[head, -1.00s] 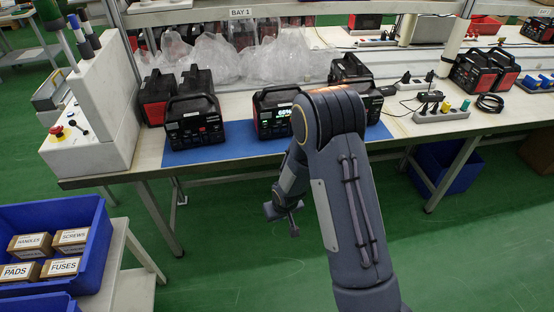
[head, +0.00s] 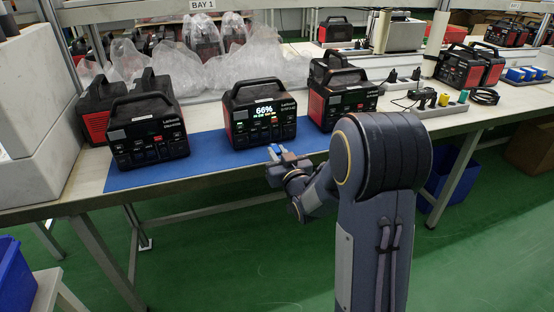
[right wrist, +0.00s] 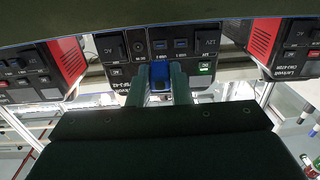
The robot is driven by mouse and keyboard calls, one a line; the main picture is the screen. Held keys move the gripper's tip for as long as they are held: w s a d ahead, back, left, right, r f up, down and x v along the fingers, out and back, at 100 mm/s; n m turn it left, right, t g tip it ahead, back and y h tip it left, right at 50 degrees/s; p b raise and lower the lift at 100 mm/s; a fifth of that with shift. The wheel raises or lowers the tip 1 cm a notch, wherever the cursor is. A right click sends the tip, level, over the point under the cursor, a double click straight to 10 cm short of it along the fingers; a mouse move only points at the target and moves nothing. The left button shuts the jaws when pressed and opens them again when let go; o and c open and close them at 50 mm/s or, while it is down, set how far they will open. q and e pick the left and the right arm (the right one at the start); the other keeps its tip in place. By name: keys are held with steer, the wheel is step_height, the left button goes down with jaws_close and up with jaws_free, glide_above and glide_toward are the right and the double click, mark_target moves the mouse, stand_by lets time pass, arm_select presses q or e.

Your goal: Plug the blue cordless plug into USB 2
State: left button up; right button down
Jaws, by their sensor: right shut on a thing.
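The middle power station (head: 262,112) stands on the blue mat, its screen lit at 66%. My right gripper (head: 279,153) is shut on the blue plug (right wrist: 160,72), short of the station in the head view. In the right wrist view the plug sits between the fingers, just below the ports in the picture. My left gripper is not in view.
Other power stations flank the middle one, at left (head: 147,128) and right (head: 343,98). The blue mat (head: 205,153) is bare in front. Plastic bags (head: 215,65) lie behind. A socket strip (head: 440,108) with plugs lies at right.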

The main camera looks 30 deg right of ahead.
steer(key=shift+w+d, duration=0.25)
steer(key=shift+w, duration=1)
steer(key=shift+w+d, duration=0.25)
steer(key=shift+w, duration=0.95)
steer(key=shift+b, duration=0.45)
steer(key=shift+w+f, duration=0.1)
steer(key=shift+w, duration=0.3)
steer(key=shift+w+d+b, duration=0.1)
steer(key=shift+w+b, duration=0.15)
steer(key=shift+b, duration=0.1)
steer(key=shift+w, duration=0.2)
steer(key=c, duration=1.2)
jaws_free()
steer(key=shift+c, duration=0.2)
steer(key=shift+s, duration=0.1)
